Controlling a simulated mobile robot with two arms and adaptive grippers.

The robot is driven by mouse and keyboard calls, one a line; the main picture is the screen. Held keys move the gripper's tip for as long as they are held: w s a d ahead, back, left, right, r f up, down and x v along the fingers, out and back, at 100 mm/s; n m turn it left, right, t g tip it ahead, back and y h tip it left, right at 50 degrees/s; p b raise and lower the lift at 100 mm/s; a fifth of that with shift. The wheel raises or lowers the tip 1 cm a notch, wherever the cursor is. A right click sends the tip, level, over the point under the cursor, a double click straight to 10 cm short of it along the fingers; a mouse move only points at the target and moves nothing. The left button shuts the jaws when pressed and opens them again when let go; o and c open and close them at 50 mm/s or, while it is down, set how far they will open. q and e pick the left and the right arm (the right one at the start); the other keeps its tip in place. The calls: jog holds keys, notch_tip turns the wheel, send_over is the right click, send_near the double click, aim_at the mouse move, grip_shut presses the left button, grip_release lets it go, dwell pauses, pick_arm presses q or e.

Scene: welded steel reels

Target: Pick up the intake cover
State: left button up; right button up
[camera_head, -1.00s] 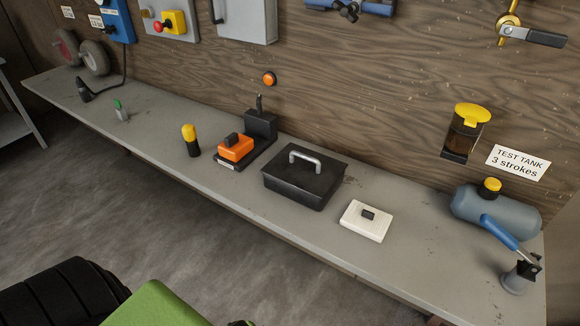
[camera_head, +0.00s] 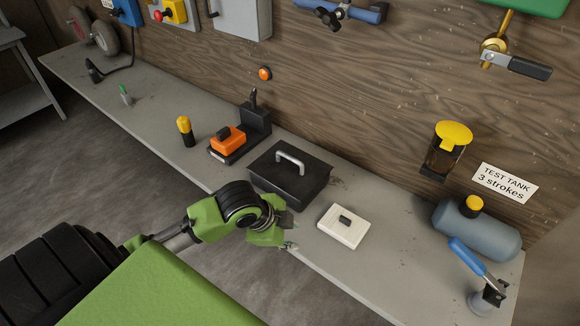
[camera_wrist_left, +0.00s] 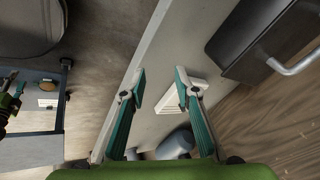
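The white slatted plate with a small black grip, which looks like the intake cover (camera_head: 345,231), lies flat on the grey bench (camera_head: 400,275), right of a black handled box. It also shows in the left wrist view (camera_wrist_left: 167,99), partly behind the fingers. My left gripper (camera_head: 289,231) is at the bench's front edge, left of the cover and apart from it. In the left wrist view its two teal fingers (camera_wrist_left: 161,88) are spread with nothing held between them. My right gripper is not in view.
The black box (camera_head: 286,184) stands close behind my left gripper. An orange block (camera_head: 228,141) on a black stand and a yellow-capped cylinder (camera_head: 186,132) are farther left. A blue-grey tank (camera_head: 470,235) and a blue-handled pump (camera_head: 484,285) stand at right. Bench space right of the cover is clear.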

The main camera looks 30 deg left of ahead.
pick_arm(q)
jog(key=w+a+r+m, duration=0.4)
jog(key=w+a+r, duration=0.3)
jog(key=a+r, duration=0.1)
jog(key=m+t+y, duration=0.1)
jog(key=m+t, duration=0.1)
jog(key=m, duration=0.1)
send_near(287, 156)
jog(key=p+x, duration=0.2)
jog(key=x, duration=0.2)
jog(key=shift+w+a+r, duration=0.15)
jog(key=shift+r, duration=0.05)
jog(key=shift+w+f+p, duration=0.25)
jog(key=shift+f+p, duration=0.1)
jog(key=shift+f, duration=0.15)
jog(key=p+x, duration=0.1)
jog(key=x, duration=0.2)
jog(key=shift+w+f, duration=0.1)
jog(key=shift+f, duration=0.2)
jog(key=shift+w+f, duration=0.2)
jog(key=shift+f, duration=0.1)
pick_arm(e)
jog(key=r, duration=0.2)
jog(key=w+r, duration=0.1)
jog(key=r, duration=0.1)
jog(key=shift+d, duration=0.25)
